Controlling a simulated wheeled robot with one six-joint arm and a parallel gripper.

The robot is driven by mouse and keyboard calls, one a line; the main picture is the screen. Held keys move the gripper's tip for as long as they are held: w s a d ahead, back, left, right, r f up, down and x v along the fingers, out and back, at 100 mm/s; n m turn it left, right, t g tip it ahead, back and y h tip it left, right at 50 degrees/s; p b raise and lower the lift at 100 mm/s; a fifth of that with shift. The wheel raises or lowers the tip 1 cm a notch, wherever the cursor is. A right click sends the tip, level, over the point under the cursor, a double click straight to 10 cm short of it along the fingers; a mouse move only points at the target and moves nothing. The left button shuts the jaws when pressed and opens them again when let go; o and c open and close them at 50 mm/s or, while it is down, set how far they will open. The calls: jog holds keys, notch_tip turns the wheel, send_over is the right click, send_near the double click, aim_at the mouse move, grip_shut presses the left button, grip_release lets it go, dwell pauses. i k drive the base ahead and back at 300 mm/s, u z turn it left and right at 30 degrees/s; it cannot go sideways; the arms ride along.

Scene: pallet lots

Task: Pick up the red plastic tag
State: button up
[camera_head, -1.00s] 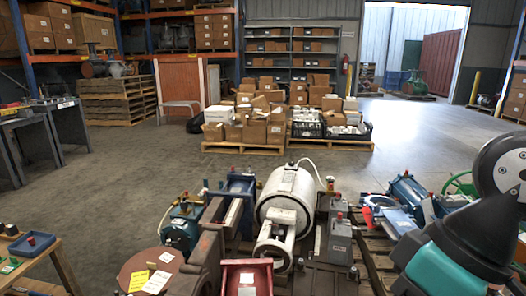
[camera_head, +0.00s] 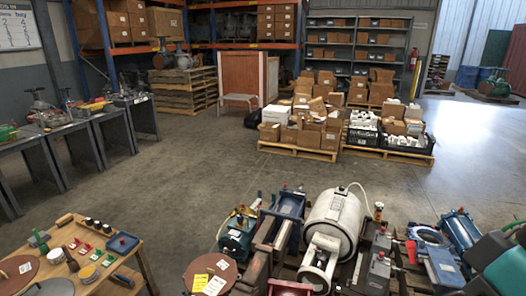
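A small flat red piece (camera_head: 411,250), which looks like a plastic tag, hangs at a blue and grey machine part on the pallet at lower right. Small red pieces (camera_head: 85,249) also lie on the wooden table (camera_head: 140,256) at lower left, beside green ones (camera_head: 108,262). They are too small to tell whether they are tags. Part of my arm, teal and black, shows at the lower right edge. My gripper is not in view.
A white cylindrical machine (camera_head: 333,220) and other equipment crowd the pallets in front. Grey workbenches (camera_head: 85,140) stand at left. Boxes on a pallet (camera_head: 300,153) stand farther back. The concrete floor (camera_head: 190,165) between is clear.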

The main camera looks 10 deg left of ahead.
aim_at(88, 248)
jog(key=u, duration=1.9)
jog(key=k, duration=1)
jog(key=u, duration=1.2)
jog(key=i, duration=6.1)
